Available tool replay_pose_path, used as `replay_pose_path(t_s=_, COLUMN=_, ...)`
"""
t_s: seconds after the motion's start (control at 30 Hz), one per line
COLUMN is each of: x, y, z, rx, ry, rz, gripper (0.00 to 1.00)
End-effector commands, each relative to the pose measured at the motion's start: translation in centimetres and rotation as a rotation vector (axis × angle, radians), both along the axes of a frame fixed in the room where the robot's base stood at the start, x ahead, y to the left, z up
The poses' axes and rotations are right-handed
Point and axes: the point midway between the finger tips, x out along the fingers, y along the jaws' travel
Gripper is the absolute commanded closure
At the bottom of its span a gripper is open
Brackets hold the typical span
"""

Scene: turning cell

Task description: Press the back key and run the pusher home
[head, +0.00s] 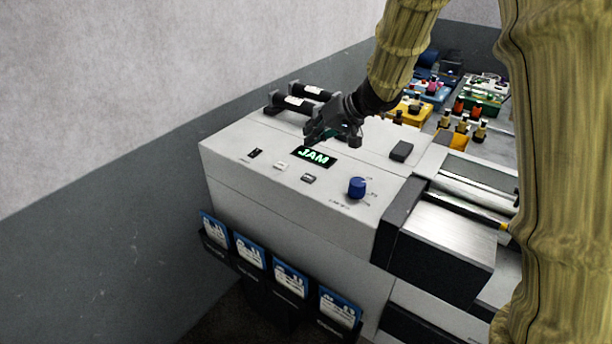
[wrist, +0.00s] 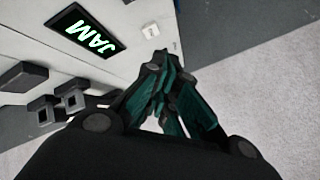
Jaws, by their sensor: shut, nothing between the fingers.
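A pale machine (head: 235,160) has a control top with a display (head: 314,156) reading JAM in green. In front of the display are a white key (head: 281,166) and a grey key (head: 309,178); their labels are too small to read, so I cannot tell which is the back key. My gripper (head: 312,140) is shut and empty, above the panel just behind the display. In the wrist view, my gripper (wrist: 168,62) points toward the white key (wrist: 150,30), with the display (wrist: 85,32) to its left. I cannot make out the pusher.
A small black switch (head: 255,153) and a blue knob (head: 357,187) flank the keys. Black cylinders (head: 290,100) on holders and a dark block (head: 401,150) stand on the top. Blue-and-white cards (head: 290,280) hang along the front. Coloured trays with small parts lie behind.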

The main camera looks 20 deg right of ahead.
Motion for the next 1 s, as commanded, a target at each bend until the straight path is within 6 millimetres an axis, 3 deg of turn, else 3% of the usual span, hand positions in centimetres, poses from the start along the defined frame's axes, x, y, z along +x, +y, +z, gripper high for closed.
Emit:
replay_pose_path(t_s=0.3, x=3.1, y=0.1, z=-3.3, rx=-0.002, ry=0.024, rz=0.003, gripper=1.00)
replay_pose_path(t_s=0.7, x=1.9, y=0.1, z=-5.4, rx=0.000, ry=0.014, rz=0.003, gripper=1.00)
replay_pose_path(t_s=1.0, x=2.9, y=0.1, z=-8.2, rx=0.000, ry=0.022, rz=0.002, gripper=1.00)
